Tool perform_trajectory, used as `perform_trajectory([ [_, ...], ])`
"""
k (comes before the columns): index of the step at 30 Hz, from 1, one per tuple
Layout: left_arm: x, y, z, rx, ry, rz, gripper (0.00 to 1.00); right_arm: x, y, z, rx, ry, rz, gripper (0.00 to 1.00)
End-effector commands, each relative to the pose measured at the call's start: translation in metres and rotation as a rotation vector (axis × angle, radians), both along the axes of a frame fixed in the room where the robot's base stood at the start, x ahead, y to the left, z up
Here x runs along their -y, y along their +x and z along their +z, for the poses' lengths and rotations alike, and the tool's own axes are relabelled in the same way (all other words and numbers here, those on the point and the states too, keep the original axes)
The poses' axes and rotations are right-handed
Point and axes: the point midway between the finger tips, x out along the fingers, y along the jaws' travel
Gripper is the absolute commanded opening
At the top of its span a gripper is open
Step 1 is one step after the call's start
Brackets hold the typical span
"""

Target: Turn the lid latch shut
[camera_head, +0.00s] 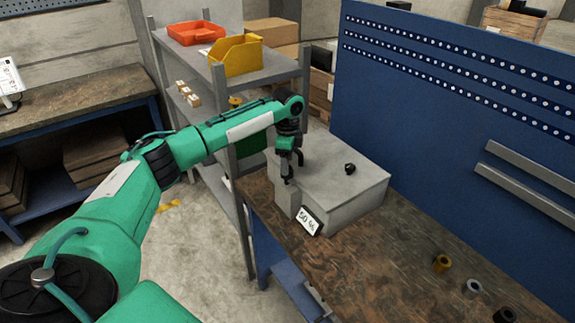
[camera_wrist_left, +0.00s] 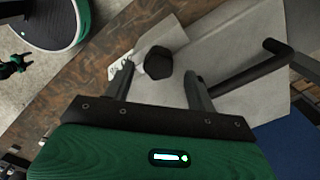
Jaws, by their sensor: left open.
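A pale grey box (camera_head: 340,185) stands on the workbench, with a lower block and a small lettered card (camera_head: 308,222) at its near side. My left gripper (camera_head: 292,168) is open above the near-left end of the box, fingers pointing down. In the left wrist view, a black faceted knob (camera_wrist_left: 158,62), likely the latch, appears between the open fingertips (camera_wrist_left: 158,78); I cannot tell whether they touch it. The head view hides this knob behind the gripper. What seems to be my right gripper (camera_wrist_left: 14,65) shows small at the wrist view's left edge.
A blue perforated panel (camera_head: 440,110) rises behind the workbench (camera_head: 350,260). A grey shelf rack with orange (camera_head: 196,33) and yellow (camera_head: 236,55) bins stands behind my left arm. The bench front middle is clear.

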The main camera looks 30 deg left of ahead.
Motion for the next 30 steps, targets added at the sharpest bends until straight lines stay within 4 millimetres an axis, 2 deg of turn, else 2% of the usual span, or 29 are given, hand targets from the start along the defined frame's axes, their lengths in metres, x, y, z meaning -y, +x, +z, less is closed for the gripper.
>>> perform_trajectory([
  [1, 0.000, -0.001, -0.007, -0.003, 0.001, 0.001, 0.57, -0.001, 0.012, 0.006, 0.016, 0.001, 0.000, 0.54],
  [5, 0.000, 0.000, -0.024, -0.001, 0.001, 0.000, 0.57, -0.002, 0.026, 0.010, 0.035, 0.004, 0.000, 0.54],
  [10, 0.000, 0.000, -0.034, 0.001, 0.000, 0.001, 0.57, -0.001, 0.020, 0.011, 0.027, 0.003, 0.000, 0.54],
  [18, 0.000, 0.000, -0.036, 0.001, 0.000, 0.000, 0.57, -0.001, 0.005, 0.010, 0.008, 0.002, 0.000, 0.54],
  [25, 0.000, 0.000, -0.035, 0.001, 0.000, 0.000, 0.12, 0.000, 0.006, 0.010, 0.009, 0.001, 0.000, 0.54],
  [30, 0.000, 0.000, -0.035, 0.000, 0.000, 0.003, 0.12, 0.000, 0.010, 0.011, 0.013, 0.001, 0.000, 0.54],
])
